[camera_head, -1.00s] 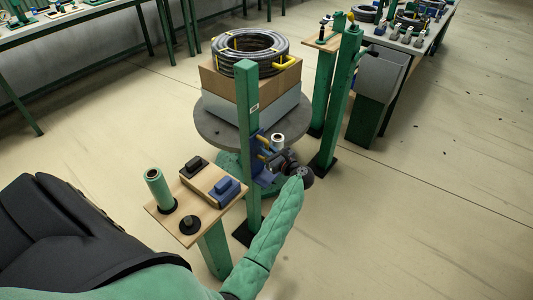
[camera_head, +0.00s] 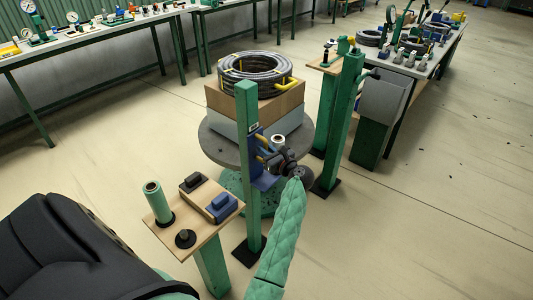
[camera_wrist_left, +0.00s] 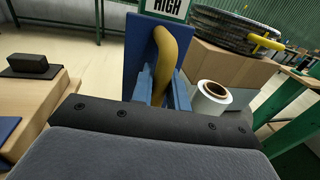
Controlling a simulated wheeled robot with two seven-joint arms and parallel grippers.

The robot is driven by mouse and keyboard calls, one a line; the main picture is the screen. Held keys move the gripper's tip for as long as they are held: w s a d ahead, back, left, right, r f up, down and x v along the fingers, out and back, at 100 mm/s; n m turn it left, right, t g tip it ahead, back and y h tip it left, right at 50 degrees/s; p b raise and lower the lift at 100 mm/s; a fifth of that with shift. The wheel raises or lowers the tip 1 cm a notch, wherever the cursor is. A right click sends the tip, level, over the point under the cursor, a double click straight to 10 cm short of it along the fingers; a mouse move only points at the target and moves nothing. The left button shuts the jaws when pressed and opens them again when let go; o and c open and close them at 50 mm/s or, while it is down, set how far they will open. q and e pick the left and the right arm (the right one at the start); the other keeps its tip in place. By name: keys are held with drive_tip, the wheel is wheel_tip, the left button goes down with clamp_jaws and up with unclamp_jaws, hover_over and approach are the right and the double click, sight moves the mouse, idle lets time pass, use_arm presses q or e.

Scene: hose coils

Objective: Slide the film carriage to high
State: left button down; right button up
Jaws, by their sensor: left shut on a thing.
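The film carriage is a blue plate (camera_head: 264,180) on a green upright post (camera_head: 247,170), with a yellow handle and a white film roll (camera_head: 278,142). My left gripper (camera_head: 271,156) is shut on the carriage's handle, at the right side of the post. In the left wrist view the yellow handle (camera_wrist_left: 163,62) stands between the jaws in front of the blue plate (camera_wrist_left: 138,55), with the film roll (camera_wrist_left: 211,98) to its right. A "HIGH" label (camera_wrist_left: 167,6) shows just above the plate. The fingertips are partly hidden. My right gripper is out of view.
Behind the post, a coiled hose (camera_head: 255,75) lies on a cardboard box on a round grey turntable (camera_head: 218,147). A small wooden stand (camera_head: 180,235) with a green roll is to the left. Another green post (camera_head: 339,125) stands to the right. Floor is open at right.

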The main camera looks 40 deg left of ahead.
use_arm(q)
drive_tip(key=shift+w+d+r, duration=0.15)
drive_tip(key=shift+w+r, duration=0.05)
drive_tip(key=shift+r, duration=0.25)
drive_tip(key=c, duration=1.5)
unclamp_jaws()
drive_tip(key=shift+o, duration=0.2)
drive_tip(key=shift+d+f, duration=0.1)
drive_tip(key=shift+s+a+f, duration=0.1)
drive_tip(key=shift+a, duration=0.1)
